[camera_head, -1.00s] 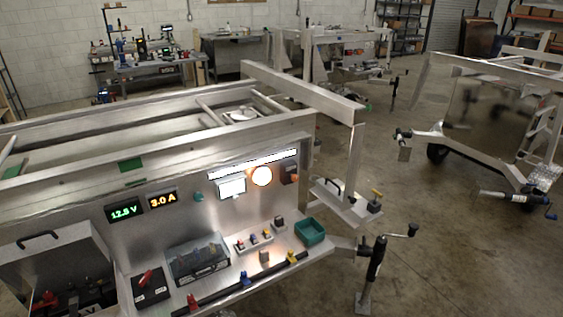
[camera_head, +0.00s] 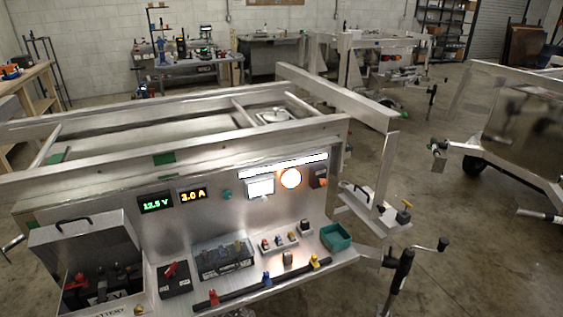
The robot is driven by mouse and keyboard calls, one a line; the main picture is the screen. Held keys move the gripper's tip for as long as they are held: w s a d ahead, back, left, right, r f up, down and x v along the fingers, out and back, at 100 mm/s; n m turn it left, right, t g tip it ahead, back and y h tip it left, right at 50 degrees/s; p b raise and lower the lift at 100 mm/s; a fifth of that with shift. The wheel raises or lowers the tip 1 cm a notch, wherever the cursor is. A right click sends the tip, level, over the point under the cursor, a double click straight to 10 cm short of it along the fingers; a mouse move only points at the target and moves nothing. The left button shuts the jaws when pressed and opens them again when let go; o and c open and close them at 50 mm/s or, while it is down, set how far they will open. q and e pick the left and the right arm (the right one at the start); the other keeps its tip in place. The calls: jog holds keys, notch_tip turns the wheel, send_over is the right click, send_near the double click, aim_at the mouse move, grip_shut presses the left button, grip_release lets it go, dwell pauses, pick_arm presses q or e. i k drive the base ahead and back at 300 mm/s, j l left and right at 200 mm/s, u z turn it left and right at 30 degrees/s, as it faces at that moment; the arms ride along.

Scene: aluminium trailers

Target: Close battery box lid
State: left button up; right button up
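The battery box (camera_head: 146,297) stands at the lower left of the trailer's front shelf. Its metal lid (camera_head: 90,240) is raised and open, with a black handle (camera_head: 66,222) near its top left. Inside the open box sits a dark battery (camera_head: 104,284) with a red terminal clamp (camera_head: 79,280). Neither of my grippers shows in the head view.
Right of the box on the shelf are a black box with a red switch (camera_head: 172,272), a clear-covered fuse box (camera_head: 224,258) and a green bin (camera_head: 336,237). A jack with a crank (camera_head: 402,270) stands at the right. Open concrete floor (camera_head: 480,250) lies beyond it.

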aim_at(86, 239)
jog(key=u, duration=1.35)
jog(key=i+j, duration=0.9)
